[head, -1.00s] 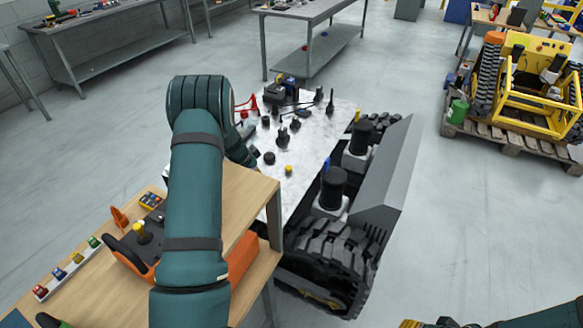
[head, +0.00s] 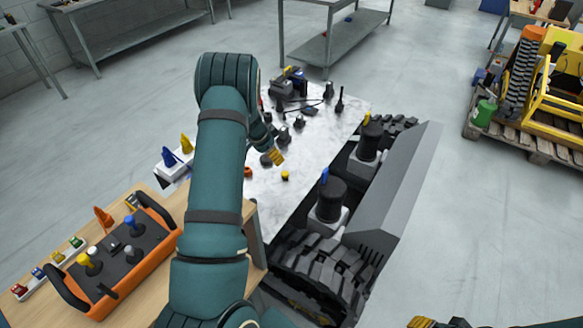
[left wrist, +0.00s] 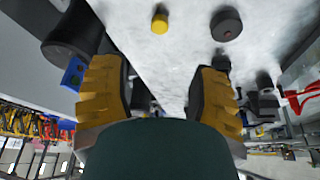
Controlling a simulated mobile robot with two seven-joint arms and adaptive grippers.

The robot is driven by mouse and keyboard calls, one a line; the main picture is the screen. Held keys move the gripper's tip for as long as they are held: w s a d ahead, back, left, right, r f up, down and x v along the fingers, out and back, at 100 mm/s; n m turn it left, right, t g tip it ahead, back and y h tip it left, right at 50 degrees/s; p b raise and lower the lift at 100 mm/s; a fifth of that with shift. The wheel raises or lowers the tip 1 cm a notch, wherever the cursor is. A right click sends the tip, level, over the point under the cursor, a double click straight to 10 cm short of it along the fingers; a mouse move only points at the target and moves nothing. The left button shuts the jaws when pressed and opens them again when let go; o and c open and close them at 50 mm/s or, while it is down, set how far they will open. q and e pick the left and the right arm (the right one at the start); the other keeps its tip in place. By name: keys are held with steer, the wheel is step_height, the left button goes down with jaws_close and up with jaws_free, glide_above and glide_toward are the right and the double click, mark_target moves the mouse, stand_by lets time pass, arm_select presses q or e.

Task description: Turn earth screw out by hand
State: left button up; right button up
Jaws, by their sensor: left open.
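The pale, stained top (head: 312,152) of the tracked carrier bears several small dark knobs and fittings. A small yellow cap (head: 285,176) stands on it, and a yellow cap also shows in the left wrist view (left wrist: 160,20) beside a dark round knob (left wrist: 226,24). I cannot tell which fitting is the earth screw. My left gripper (head: 276,157) is above the carrier top, close to the dark knobs. In the left wrist view its yellow-padded fingers (left wrist: 160,95) are spread with nothing held between them. My right gripper (head: 438,323) is mostly cut off at the bottom edge.
An orange control box (head: 125,250) with joysticks lies on the wooden bench (head: 225,255) at left. Two black cylinders (head: 330,200) stand beside the carrier's rubber track (head: 318,268). A yellow machine (head: 545,85) is on a pallet at right. The grey floor between is clear.

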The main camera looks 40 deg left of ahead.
mark_target(284, 173)
arm_select(q)
steer(key=x, duration=1.3)
steer(key=shift+s+f+p, duration=0.1)
steer(key=shift+s+p, duration=0.15)
steer(key=shift+p, duration=0.05)
steer(key=shift+c, duration=0.4)
jaws_close()
